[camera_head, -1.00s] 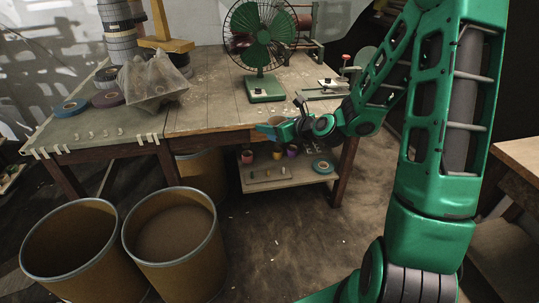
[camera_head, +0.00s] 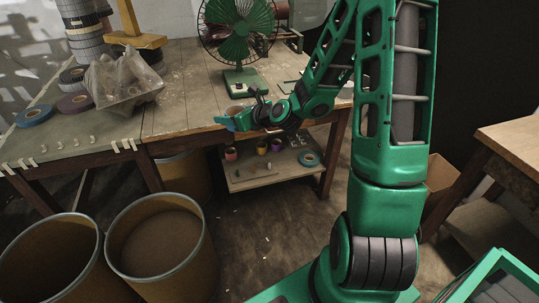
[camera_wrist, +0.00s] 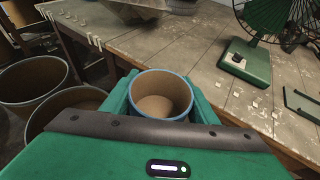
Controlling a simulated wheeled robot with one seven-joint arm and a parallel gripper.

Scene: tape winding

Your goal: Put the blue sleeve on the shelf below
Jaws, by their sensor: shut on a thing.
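The blue sleeve (camera_wrist: 160,84) is a short open tube with a brown inside and a blue rim. In the wrist view it stands between my two green fingers, and my gripper (camera_wrist: 163,104) is shut on it. In the head view my gripper (camera_head: 230,120) is at the front edge of the wooden workbench (camera_head: 180,113), and the sleeve is small and partly hidden there. The lower shelf (camera_head: 240,184) is under the bench, below and to the right of my gripper. It bears a pink, a yellow and a purple spool, a teal ring and a small board with pegs.
A green fan (camera_head: 239,30) stands on the bench behind my gripper. A plastic bag (camera_head: 120,85) and tape rolls are at the left. Large round bins (camera_head: 158,247) stand on the floor at front left. The shelf's front middle and right have bare room.

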